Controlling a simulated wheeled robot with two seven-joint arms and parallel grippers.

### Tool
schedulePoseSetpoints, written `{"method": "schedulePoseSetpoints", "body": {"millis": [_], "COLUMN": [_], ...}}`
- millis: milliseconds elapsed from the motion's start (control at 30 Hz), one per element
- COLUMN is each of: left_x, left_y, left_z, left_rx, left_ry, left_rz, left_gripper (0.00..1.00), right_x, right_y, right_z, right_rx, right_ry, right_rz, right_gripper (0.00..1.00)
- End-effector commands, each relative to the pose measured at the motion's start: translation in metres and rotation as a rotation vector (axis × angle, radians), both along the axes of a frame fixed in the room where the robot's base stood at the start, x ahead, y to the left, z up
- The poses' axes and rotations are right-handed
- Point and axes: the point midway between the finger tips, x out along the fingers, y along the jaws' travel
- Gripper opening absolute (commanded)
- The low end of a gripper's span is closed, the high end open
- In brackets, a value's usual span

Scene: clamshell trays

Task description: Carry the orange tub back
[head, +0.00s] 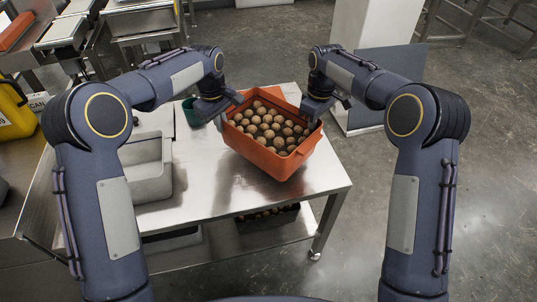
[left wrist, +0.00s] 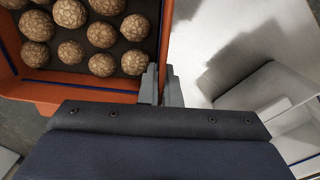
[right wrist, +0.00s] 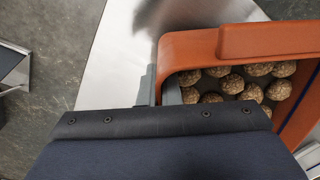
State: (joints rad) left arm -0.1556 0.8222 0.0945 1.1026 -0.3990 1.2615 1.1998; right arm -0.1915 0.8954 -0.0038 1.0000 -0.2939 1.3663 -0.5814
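The orange tub (head: 268,160) is full of round, brown, cracked-looking balls. It is over the steel table, turned at an angle; I cannot tell whether its base touches the top. My left gripper (head: 230,112) is at its left side. In the left wrist view its fingers (left wrist: 161,88) sit on either side of the tub's wall (left wrist: 167,35), closed on it. My right gripper (head: 314,114) is at the right side. In the right wrist view its fingers (right wrist: 158,90) are closed on the tub's wall, near the rim (right wrist: 190,48).
The steel table (head: 215,195) has bare room in front of the tub. A grey bin (head: 150,185) stands at the left, and a green container (head: 191,113) is beside my left gripper. A dark crate (head: 270,222) sits on the lower shelf. A white pillar (head: 375,25) stands behind.

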Motion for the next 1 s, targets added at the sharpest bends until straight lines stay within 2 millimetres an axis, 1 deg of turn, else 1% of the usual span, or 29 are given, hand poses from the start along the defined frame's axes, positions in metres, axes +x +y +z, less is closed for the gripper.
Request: {"method": "schedulePoseSetpoints", "body": {"millis": [33,167,367,1000], "left_x": [0.000,0.000,0.000,0.000], "left_y": [0.000,0.000,0.000,0.000], "left_z": [0.000,-0.002,-0.010,-0.052], "left_rx": [-0.001,-0.001,-0.001,-0.001], "left_ry": [-0.001,-0.001,-0.001,-0.001], "left_rz": [0.000,0.000,0.000,0.000], "left_gripper": [0.00,0.00,0.00,0.00], "right_x": [0.001,0.001,0.001,0.001], "right_y": [0.001,0.001,0.001,0.001], "right_z": [0.002,0.000,-0.009,-0.051], "right_rx": [0.004,0.004,0.004,0.004], "right_ry": [-0.005,-0.005,-0.005,-0.005], "right_rz": [0.000,0.000,0.000,0.000], "right_gripper": [0.00,0.00,0.00,0.00]}}
